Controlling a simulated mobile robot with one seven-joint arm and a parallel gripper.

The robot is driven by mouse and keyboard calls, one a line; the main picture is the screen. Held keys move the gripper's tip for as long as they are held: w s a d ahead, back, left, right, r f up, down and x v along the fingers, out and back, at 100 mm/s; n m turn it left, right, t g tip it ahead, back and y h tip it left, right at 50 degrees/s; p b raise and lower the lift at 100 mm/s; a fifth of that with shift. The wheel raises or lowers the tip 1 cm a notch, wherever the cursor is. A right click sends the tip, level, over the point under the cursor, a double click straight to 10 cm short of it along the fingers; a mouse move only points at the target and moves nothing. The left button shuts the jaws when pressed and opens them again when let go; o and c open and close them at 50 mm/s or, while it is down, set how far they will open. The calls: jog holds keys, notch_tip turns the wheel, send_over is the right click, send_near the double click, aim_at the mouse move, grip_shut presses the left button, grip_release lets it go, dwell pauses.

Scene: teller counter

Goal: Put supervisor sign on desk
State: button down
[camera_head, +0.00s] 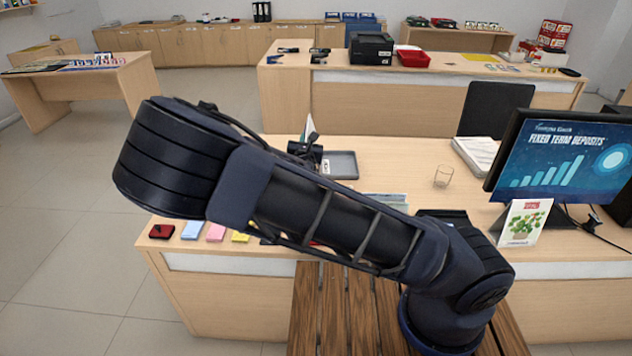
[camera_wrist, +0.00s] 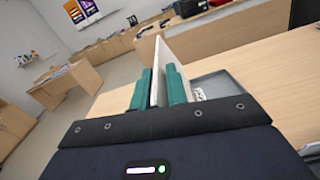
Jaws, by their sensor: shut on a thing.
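My gripper (camera_wrist: 159,82) has its green fingers shut on a thin white upright panel, the supervisor sign (camera_wrist: 160,65), seen nearly edge-on in the wrist view. Its printed face cannot be read. In the head view the sign (camera_head: 309,128) stands up from my gripper (camera_head: 308,146), beyond my arm and over the wooden desk (camera_head: 390,155). I cannot tell whether the sign's lower edge touches the desk; the fingers hide it.
A grey tray (camera_head: 340,164) lies right of my gripper. Colored pads (camera_head: 216,231) line the front left edge. Bare desk lies between tray and glass.

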jog(key=shift+s+a+f, duration=0.1)
jog(key=shift+s, duration=0.05)
notch_tip(320, 180, down, 20)
jog(key=shift+r, duration=0.15)
dwell(0.4)
jog(key=c, duration=1.4)
grip_release()
jog(key=s, duration=0.5)
jog(key=shift+s+a+r, duration=0.1)
jog(key=shift+r, duration=3.4)
